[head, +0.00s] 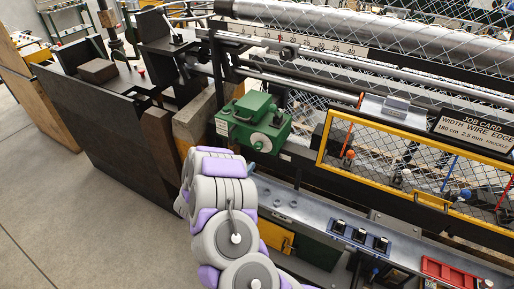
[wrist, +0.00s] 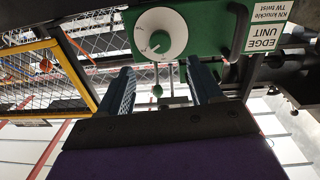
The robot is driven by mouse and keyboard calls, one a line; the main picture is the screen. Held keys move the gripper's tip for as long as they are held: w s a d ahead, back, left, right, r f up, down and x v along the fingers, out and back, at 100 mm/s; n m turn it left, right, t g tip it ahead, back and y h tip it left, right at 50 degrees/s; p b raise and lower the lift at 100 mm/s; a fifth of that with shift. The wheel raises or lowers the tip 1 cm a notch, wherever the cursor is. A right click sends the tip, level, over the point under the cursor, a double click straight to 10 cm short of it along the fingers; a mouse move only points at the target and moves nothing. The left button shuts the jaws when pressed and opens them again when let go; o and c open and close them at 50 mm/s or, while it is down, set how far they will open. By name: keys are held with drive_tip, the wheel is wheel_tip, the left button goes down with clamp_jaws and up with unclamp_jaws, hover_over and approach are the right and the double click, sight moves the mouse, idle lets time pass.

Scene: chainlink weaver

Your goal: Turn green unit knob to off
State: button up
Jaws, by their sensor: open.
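The green unit (head: 250,124) sits on the machine's frame in the head view, with a round pale knob (head: 261,142) on its front. In the wrist view the green housing (wrist: 205,30) fills the top, and the white round knob (wrist: 160,34) faces me. Small dark marks show on the knob face; I cannot read its setting. My gripper (wrist: 160,88) is open, with its two blue fingers apart. The knob appears beyond the fingertips, with no visible contact. My fingers are hidden in the head view.
A dark handle (wrist: 237,30) and an "EDGE UNIT" label (wrist: 268,27) lie right of the knob. A yellow-framed mesh guard (head: 322,150) stands right of the unit, and a dark panel (head: 95,120) stands left. Floor (head: 80,215) is clear at lower left.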

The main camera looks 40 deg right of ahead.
sight(256, 148)
drive_tip(key=x, duration=1.1)
drive_tip(key=shift+d, duration=0.1)
drive_tip(key=c, duration=1.1)
